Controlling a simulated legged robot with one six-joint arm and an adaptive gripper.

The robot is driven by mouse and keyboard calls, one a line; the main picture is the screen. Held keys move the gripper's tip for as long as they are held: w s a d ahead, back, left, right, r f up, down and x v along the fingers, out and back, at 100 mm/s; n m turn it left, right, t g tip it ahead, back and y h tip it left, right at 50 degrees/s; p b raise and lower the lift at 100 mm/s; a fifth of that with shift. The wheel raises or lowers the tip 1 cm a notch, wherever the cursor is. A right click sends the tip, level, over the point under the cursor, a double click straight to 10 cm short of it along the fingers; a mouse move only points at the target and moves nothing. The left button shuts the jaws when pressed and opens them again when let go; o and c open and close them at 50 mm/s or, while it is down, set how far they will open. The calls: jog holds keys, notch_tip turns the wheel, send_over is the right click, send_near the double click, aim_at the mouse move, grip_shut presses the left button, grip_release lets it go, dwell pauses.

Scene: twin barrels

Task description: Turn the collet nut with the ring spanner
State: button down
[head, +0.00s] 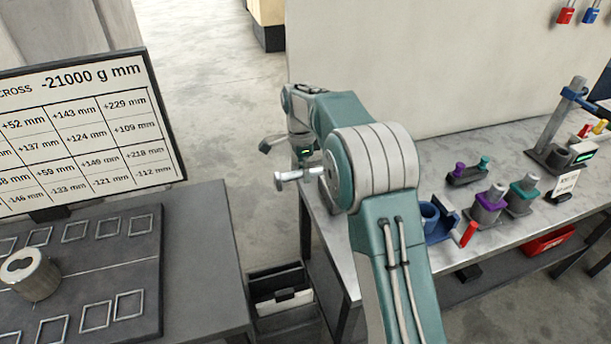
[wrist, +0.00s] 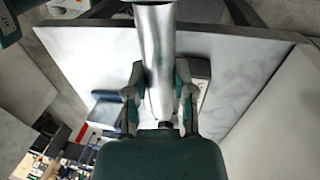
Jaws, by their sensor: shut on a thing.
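My gripper (wrist: 159,82) is shut on a smooth silver bar (wrist: 155,35) in the wrist view. The bar runs from between the fingers up past the top edge, so its far end is out of sight. I cannot tell whether it is the ring spanner. In the head view my gripper is mostly hidden by my arm. A silver T-shaped piece (head: 290,178) shows left of my forearm; whether it is the held bar is unclear. Two grey holders, one with a purple collar (head: 489,205) and one with a teal collar (head: 522,194), stand on the bench. I cannot identify the collet nut.
The grey bench (head: 440,165) stretches right, with a wall behind it. A blue holder (head: 436,222) and a red piece (head: 468,233) sit by its front edge. A sign board (head: 90,130) and a dark table with a metal cylinder (head: 30,274) stand left. Floor lies between.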

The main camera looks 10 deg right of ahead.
jog(key=shift+w, duration=0.15)
dwell(0.3)
jog(key=shift+s, duration=0.35)
jog(key=shift+r, duration=3.55)
